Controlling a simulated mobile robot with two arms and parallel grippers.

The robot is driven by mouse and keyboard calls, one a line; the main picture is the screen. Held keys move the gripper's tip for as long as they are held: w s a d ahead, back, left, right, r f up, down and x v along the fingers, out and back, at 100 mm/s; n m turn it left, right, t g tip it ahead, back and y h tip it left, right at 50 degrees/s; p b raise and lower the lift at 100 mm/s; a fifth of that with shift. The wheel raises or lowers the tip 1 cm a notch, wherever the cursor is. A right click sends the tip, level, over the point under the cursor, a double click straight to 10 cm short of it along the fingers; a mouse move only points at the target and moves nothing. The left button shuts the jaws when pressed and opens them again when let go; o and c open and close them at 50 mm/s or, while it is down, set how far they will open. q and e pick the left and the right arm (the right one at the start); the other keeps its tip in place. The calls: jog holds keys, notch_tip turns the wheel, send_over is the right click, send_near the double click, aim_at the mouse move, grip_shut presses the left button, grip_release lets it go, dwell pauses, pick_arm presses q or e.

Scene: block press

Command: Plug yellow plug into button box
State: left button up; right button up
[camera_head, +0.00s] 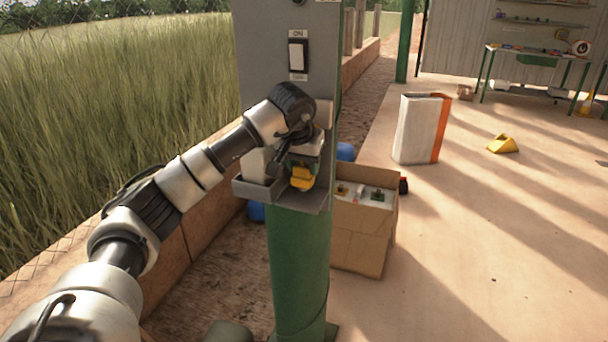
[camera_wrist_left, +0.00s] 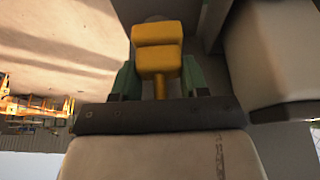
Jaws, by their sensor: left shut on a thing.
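The button box (camera_head: 262,70) is a grey panel on a green post, with a white rocker switch (camera_head: 298,55) between ON and OFF labels. My left gripper (camera_head: 300,166) is in front of the lower part of the box, just above its small grey shelf (camera_head: 262,193). It is shut on the yellow plug (camera_head: 302,179). In the left wrist view the yellow plug (camera_wrist_left: 158,52) sits between the two green fingers (camera_wrist_left: 157,80). My wrist hides the area of the box behind it, so I cannot tell whether the plug touches a socket. My right gripper is not in view.
A cardboard box (camera_head: 362,225) with several items stands right of the green post (camera_head: 298,265). A white and orange container (camera_head: 420,128) and a yellow object (camera_head: 502,144) are on the open floor. A low wall and fence with tall grass lie left. A workbench (camera_head: 535,60) is far right.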

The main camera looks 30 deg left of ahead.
aim_at(303, 165)
pick_arm(q)
jog(key=r, duration=0.4)
jog(key=shift+s+r, duration=0.1)
jog(key=shift+s, duration=0.1)
jog(key=s+d+b, duration=0.2)
jog(key=s, duration=0.7)
jog(key=s+d+b, duration=0.2)
jog(key=s, duration=0.7)
jog(key=shift+s+d, duration=0.35)
